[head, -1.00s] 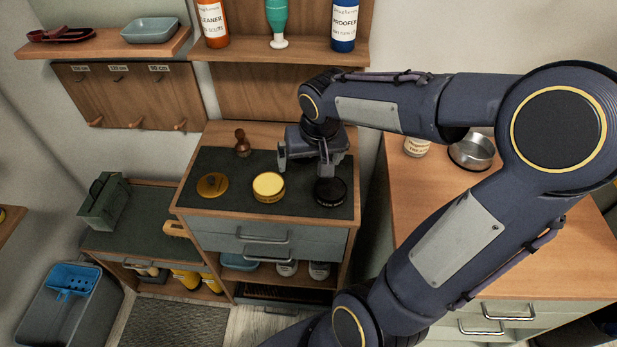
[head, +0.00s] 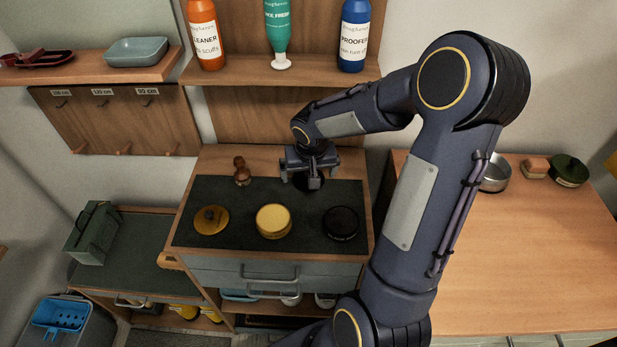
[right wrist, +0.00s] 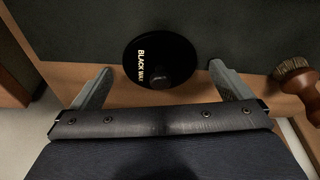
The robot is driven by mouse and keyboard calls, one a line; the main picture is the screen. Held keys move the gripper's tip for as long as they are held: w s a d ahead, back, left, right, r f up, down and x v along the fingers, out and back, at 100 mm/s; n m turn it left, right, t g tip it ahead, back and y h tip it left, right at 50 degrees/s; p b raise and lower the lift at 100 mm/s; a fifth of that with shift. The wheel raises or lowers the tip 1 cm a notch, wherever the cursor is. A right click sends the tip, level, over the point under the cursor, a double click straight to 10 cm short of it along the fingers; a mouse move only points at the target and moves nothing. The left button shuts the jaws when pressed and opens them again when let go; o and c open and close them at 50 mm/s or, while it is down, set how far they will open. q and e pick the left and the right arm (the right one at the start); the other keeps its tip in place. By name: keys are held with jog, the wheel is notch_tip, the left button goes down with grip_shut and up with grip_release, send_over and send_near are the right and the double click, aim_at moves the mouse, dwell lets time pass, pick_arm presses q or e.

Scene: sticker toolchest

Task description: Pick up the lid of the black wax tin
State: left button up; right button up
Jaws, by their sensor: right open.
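The black wax lid (right wrist: 152,62), a round black disc with a knob and the words "BLACK WAX", lies at the mat's back edge. In the right wrist view it sits between and beyond the spread fingers. In the head view the lid (head: 309,184) is mostly hidden under my right gripper (head: 312,178). My right gripper (right wrist: 161,75) is open and empty, above the lid; contact cannot be told. The round black tin (head: 341,223) sits on the mat's front right. My left gripper is not in view.
A yellow-topped tin (head: 273,221), a golden lid with a knob (head: 211,219) and a wooden brush (head: 242,172) share the chest top with the dark mat (head: 240,199). A bottle shelf (head: 300,72) overhangs behind. A wooden counter (head: 500,250) stands at right.

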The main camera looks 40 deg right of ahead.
jog(key=shift+c, duration=0.2)
jog(key=c, duration=1)
jog(key=shift+r, duration=0.15)
